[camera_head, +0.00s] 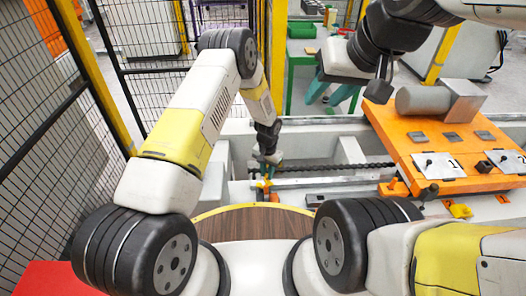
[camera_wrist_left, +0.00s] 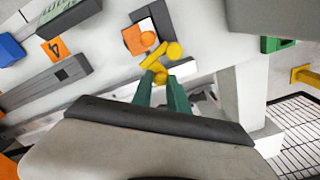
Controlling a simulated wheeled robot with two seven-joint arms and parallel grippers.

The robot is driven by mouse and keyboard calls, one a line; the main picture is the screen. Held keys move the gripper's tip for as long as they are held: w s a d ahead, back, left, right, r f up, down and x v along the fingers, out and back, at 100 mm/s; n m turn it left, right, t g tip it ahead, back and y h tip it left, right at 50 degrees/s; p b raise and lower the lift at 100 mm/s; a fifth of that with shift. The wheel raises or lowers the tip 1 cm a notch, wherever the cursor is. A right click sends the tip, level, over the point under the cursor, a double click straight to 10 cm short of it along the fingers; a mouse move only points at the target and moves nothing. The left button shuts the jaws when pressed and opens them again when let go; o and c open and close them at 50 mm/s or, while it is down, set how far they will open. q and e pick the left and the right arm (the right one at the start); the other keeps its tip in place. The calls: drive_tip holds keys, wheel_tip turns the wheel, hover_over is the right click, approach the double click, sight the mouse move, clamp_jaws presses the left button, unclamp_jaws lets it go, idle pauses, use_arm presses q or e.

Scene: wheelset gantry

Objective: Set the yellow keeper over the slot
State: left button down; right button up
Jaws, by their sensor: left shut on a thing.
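My left gripper (camera_head: 264,182) reaches down into the pale gantry frame left of the orange table. In the left wrist view, its green fingers (camera_wrist_left: 161,88) are shut on a yellow piece with rounded ends (camera_wrist_left: 153,57), which looks like the keeper. Just beyond the piece is an orange block (camera_wrist_left: 138,39) on a white and dark mount; I cannot tell whether they touch. I cannot make out the slot clearly. My right gripper (camera_head: 330,98) is open and empty, raised near the green table, its teal fingers apart.
An orange table (camera_head: 405,140) at right carries a grey cylinder (camera_head: 424,100), dark pads and numbered plates (camera_head: 438,166). A chain (camera_head: 335,168) runs across the frame. A mesh fence (camera_head: 85,160) stands left. The wrist view shows a grey bar (camera_wrist_left: 45,82) at left.

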use_arm(q)
drive_tip(key=shift+s+d+m, duration=0.2)
drive_tip(key=shift+s+m, duration=0.15)
drive_tip(key=shift+m, duration=0.6)
drive_tip(key=shift+s+d+m, duration=0.15)
drive_tip(key=shift+s+m, duration=0.15)
drive_tip(key=shift+m, duration=0.65)
drive_tip(key=c, duration=1.3)
unclamp_jaws()
drive_tip(key=shift+r, duration=0.1)
wheel_tip(320, 180, up, 8)
drive_tip(key=shift+f, duration=0.2)
drive_tip(key=shift+r, duration=0.1)
